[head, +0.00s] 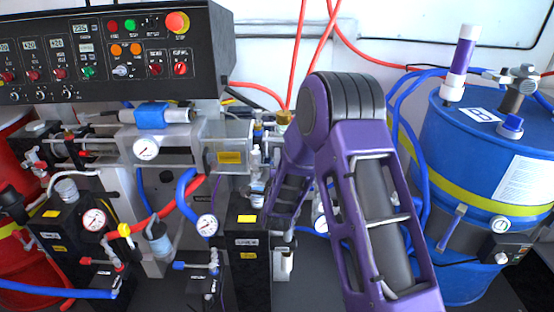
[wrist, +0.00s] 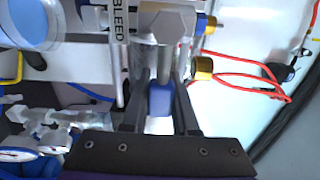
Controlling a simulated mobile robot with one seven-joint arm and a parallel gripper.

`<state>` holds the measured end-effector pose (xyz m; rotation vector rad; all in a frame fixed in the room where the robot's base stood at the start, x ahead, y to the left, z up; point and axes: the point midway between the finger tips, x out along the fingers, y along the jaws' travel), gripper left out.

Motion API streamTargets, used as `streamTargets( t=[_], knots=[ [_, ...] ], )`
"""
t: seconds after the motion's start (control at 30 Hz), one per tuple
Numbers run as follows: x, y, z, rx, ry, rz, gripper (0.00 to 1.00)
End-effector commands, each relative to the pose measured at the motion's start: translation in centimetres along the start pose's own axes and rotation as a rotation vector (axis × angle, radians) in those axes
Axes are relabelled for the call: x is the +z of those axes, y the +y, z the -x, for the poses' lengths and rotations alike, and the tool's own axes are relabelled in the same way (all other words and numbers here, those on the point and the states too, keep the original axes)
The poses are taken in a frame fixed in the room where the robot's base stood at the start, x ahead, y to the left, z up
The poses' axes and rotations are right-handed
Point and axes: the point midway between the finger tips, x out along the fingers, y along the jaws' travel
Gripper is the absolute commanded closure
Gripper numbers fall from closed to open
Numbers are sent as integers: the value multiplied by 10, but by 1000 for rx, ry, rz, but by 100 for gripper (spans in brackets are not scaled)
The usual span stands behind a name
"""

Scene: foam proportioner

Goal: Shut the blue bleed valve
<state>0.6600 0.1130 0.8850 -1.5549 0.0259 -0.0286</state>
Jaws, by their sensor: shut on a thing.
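In the wrist view, my gripper (wrist: 158,82) reaches up the picture with its two dark fingers on either side of the blue handle of the bleed valve (wrist: 160,100). The fingers are shut on this handle, which points down the picture towards my palm. Above it is the metal valve body (wrist: 165,22), with a white tag (wrist: 119,22) reading BLEED beside it on the left. In the head view, my purple arm covers the middle, and neither my fingers nor the gripped handle can be made out.
A blue drum (head: 470,150) with a yellow band stands at the right. A black control panel (head: 110,55) is at upper left, above gauges and hoses. Red hoses (wrist: 245,88) run close to the right of the valve in the wrist view. A clear pipe fitting (wrist: 60,125) lies left of my fingers.

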Motion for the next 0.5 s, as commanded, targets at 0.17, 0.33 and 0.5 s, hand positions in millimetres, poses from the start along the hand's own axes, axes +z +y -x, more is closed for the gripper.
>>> streamTargets(
  t=[0.17, 0.33, 0.5],
  knots=[
    [2, 1, 0, 3, -3, -3, 100],
    [2, 1, 1, 3, -3, -2, 56],
    [1, 1, 0, 2, -2, -1, 43]
  ],
)
